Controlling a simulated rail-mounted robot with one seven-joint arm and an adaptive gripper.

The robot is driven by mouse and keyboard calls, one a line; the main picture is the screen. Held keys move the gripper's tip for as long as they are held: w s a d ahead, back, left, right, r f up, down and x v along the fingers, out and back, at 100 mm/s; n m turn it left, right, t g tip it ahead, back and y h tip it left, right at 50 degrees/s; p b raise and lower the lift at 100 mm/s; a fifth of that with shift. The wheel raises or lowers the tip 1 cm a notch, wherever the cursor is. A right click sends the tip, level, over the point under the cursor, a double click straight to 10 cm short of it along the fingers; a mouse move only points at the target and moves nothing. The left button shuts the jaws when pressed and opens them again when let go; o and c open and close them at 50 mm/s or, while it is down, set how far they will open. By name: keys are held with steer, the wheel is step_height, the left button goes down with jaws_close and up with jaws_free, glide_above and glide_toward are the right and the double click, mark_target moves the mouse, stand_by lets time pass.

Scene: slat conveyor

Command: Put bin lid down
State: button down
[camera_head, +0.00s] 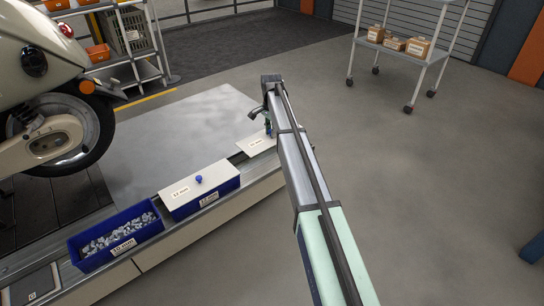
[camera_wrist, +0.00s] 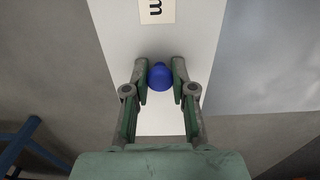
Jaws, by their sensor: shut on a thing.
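A pale bin lid (camera_head: 256,146) with a label is at the far end of the row on the conveyor's edge. In the wrist view the same lid (camera_wrist: 185,35) fills the middle, with a round blue knob (camera_wrist: 160,77). My gripper (camera_wrist: 161,84) is shut on the knob, one finger on each side. In the head view my gripper (camera_head: 268,128) is small and partly hidden by my arm. I cannot tell whether the lid touches the surface below it.
A lidded blue bin (camera_head: 215,199) with a blue knob stands nearer. An open blue bin (camera_head: 150,231) of metal parts is at the lower left. A scooter (camera_head: 40,60) stands at the left. A cart (camera_head: 393,45) is at the back right.

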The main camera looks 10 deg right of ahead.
mark_target(271, 158)
step_height(271, 158, down, 12)
steer(key=b, duration=0.3)
steer(key=shift+f, duration=0.15)
steer(key=shift+f, duration=0.15)
steer(key=c, duration=1)
jaws_free()
steer(key=shift+o, duration=0.2)
step_height(271, 158, up, 12)
steer(key=p, duration=0.4)
steer(key=shift+r, duration=0.2)
